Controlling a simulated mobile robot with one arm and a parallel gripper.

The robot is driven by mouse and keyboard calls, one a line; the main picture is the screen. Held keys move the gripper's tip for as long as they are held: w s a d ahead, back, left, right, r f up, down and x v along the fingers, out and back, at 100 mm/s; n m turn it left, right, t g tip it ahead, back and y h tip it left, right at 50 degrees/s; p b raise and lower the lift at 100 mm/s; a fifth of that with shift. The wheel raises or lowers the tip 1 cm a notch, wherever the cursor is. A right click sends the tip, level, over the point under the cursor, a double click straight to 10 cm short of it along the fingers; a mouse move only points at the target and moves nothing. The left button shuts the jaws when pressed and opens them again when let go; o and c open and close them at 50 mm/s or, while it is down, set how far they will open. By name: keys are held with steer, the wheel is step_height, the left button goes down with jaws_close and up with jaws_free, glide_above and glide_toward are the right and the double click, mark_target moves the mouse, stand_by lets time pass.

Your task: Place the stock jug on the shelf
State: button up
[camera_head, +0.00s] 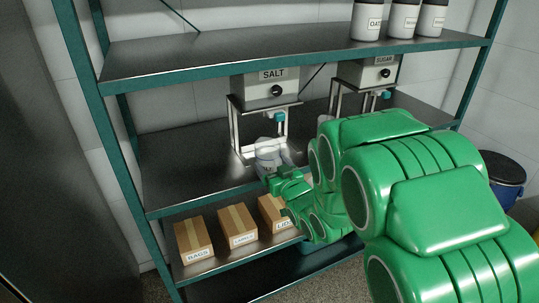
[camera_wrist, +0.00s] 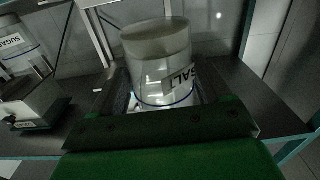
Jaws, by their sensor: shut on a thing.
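The stock jug appears as a clear, pale-filled cylindrical vessel (camera_head: 268,156) just below the salt dispenser, above the middle shelf. In the wrist view the clear vessel (camera_wrist: 158,65) stands between the fingers of my gripper (camera_wrist: 165,108), with a blue line near its base and a tilted label, partly cut off, with letters like "SALT". My gripper (camera_head: 274,178) is shut on it. Whether its base touches the shelf is unclear. The middle shelf (camera_head: 180,170) is dark with a green frame, and its left part is bare.
The salt dispenser (camera_head: 265,88) stands on a metal frame behind the jug, with the sugar dispenser (camera_head: 370,74) to its right. White labelled jars (camera_head: 367,20) stand on the upper shelf. Cardboard boxes (camera_head: 194,238) fill the lower shelf. A dark blue bin (camera_head: 500,175) stands at right.

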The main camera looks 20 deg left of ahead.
steer(key=w+d+f, duration=0.4)
steer(key=d, duration=0.3)
steer(key=x, duration=1.4)
steer(key=shift+w+f, duration=0.15)
steer(key=shift+w, duration=0.1)
steer(key=shift+x, duration=1.15)
steer(key=shift+w+a, duration=0.4)
steer(key=shift+w, duration=0.05)
steer(key=shift+f, duration=0.1)
steer(key=shift+f, duration=0.2)
steer(key=o, duration=1.1)
steer(key=shift+s, duration=0.1)
